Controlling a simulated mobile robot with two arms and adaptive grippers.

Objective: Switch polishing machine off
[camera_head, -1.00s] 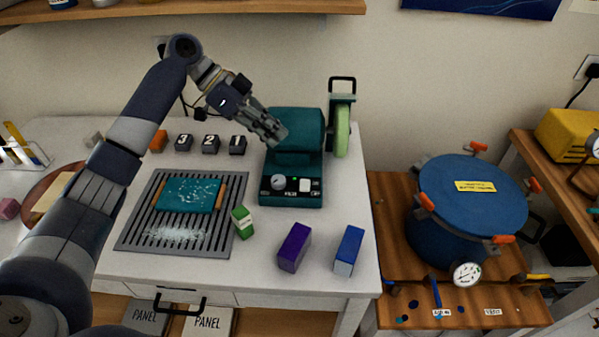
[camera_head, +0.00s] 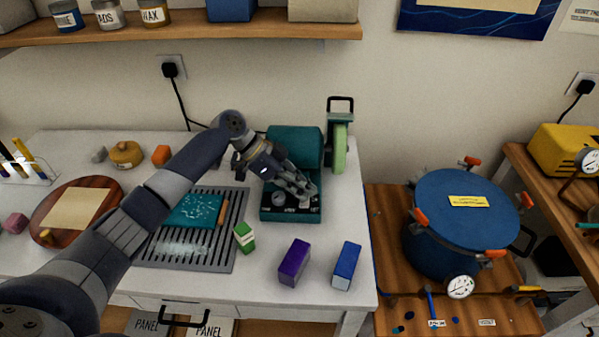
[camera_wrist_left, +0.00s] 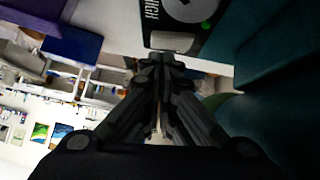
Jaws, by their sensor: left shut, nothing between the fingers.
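The polishing machine (camera_head: 294,143) is a teal unit at the back right of the white table, with a pale green wheel (camera_head: 340,150) on its right. Its dark front panel (camera_head: 290,214) carries a round dial (camera_head: 278,199). My left gripper (camera_head: 311,194) is shut and empty, over the right part of this panel, covering most of the white switch there. In the left wrist view the pale switch (camera_wrist_left: 172,42) lies just beyond the closed fingertips (camera_wrist_left: 160,60); I cannot tell if they touch. A small green spot (camera_wrist_left: 207,25) shows beside the dial. My right gripper is out of view.
A grey grate (camera_head: 225,250) with a teal panel (camera_head: 190,211) lies under my left arm. A green box (camera_head: 244,237), a purple box (camera_head: 294,262) and a blue box (camera_head: 346,266) stand in front of the machine. A blue pressure pot (camera_head: 455,220) stands right.

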